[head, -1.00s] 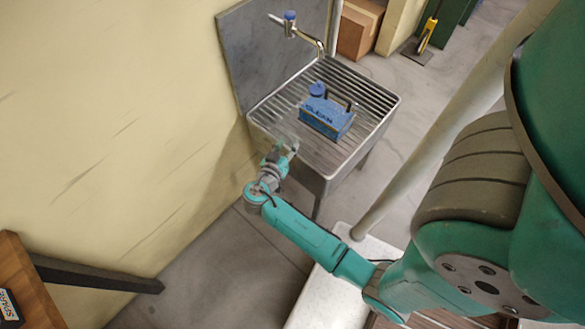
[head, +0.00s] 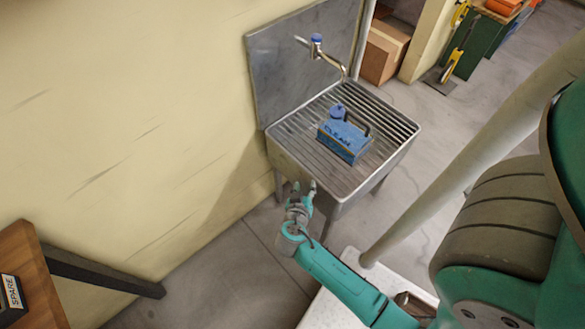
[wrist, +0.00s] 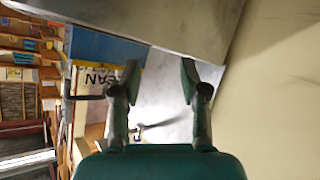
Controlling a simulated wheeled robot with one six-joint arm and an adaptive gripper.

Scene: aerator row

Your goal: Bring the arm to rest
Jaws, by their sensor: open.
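My gripper (head: 303,188) is at the end of my teal arm, low in front of the steel sink's (head: 302,180) near left side in the head view. It also shows in the wrist view (wrist: 160,75), with its two fingers apart and nothing between them. The blue container marked CLEAN (head: 343,141) stands on the sink's slatted rack, apart from my gripper.
A tap with a blue top (head: 317,45) stands at the sink's back panel. The cream wall (head: 140,110) runs along the left. A wooden surface with a SPARE label (head: 30,270) is at lower left. Cardboard boxes (head: 385,50) sit at the back. Grey floor lies open below the sink.

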